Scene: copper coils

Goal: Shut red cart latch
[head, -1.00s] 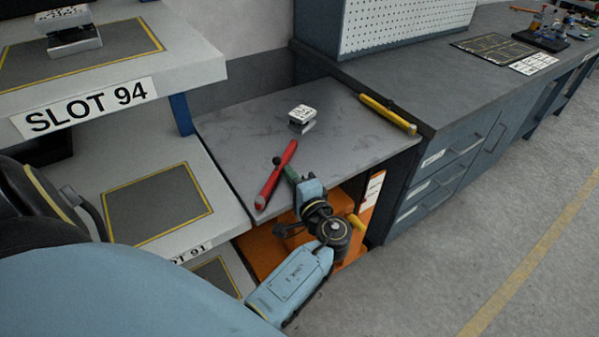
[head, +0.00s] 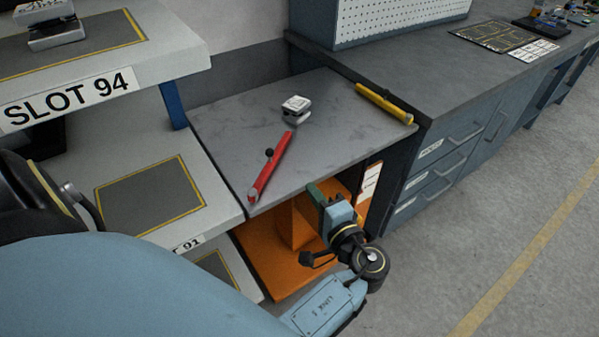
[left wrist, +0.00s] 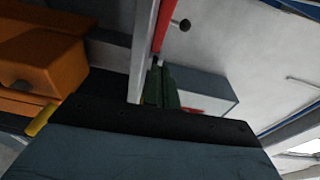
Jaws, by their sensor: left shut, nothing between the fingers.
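The red latch bar (head: 265,175) with a small black knob (head: 269,152) lies slantwise on the grey cart top (head: 225,120), near its left front corner. In the left wrist view the red bar (left wrist: 163,28) and its knob (left wrist: 182,25) show at the top. My left gripper (head: 313,188) is at the front edge of the cart, right of the bar's near end and apart from it in the head view. Its green fingers (left wrist: 160,88) are shut and empty, beside the cart top's edge (left wrist: 143,55). My right gripper is not in view.
A yellow bar (head: 384,103) lies along the cart's right edge. A small metal block with a white label (head: 296,108) sits on the top. The orange cart base (head: 260,255) is below. Shelves stand left, a drawer bench (head: 440,165) right; floor at right is clear.

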